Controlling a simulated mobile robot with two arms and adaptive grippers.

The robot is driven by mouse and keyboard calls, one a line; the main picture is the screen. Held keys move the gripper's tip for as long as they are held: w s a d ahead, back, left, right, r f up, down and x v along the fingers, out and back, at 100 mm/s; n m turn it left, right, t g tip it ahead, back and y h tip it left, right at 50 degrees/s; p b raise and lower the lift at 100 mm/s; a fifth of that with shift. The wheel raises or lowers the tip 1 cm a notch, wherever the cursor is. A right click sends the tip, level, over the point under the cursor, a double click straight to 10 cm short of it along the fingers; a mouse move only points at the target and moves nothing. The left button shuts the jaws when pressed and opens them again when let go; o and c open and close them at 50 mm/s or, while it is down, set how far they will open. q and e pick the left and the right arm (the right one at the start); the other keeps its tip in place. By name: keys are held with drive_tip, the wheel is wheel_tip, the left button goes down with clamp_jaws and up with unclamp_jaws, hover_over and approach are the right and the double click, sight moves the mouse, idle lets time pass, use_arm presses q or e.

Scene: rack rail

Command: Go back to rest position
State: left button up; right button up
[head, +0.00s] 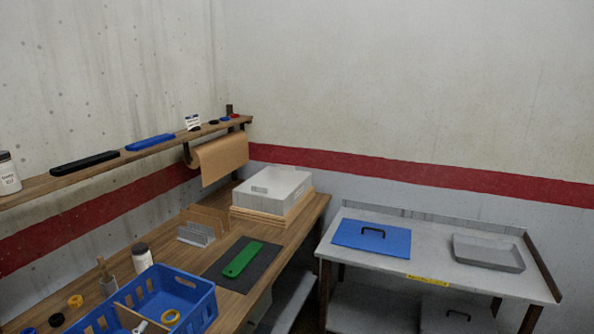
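Neither of my grippers shows in the head view, and no part of my arms is visible. A green flat piece (242,259) with a hole near one end lies on a dark mat (216,271) on the wooden bench (290,240). A blue basket (205,307) with a wooden divider stands at the front left of the bench, with a yellow ring in it. A black piece (84,163) and a blue piece (150,142) lie on the wall shelf (112,160).
A grey metal table (430,252) at the right holds a blue lid (372,238) with a black handle and a grey tray (488,254). A white bin (271,190) sits on wooden boards at the bench's back. A brown paper roll (219,155) hangs below the shelf.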

use_arm(q)
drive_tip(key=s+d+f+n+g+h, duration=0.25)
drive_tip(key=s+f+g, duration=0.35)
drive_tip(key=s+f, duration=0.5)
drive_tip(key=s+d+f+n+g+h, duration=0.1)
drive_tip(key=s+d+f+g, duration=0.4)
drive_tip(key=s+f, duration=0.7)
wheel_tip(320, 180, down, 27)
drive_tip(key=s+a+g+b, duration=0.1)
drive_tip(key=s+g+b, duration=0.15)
drive_tip(key=b, duration=0.25)
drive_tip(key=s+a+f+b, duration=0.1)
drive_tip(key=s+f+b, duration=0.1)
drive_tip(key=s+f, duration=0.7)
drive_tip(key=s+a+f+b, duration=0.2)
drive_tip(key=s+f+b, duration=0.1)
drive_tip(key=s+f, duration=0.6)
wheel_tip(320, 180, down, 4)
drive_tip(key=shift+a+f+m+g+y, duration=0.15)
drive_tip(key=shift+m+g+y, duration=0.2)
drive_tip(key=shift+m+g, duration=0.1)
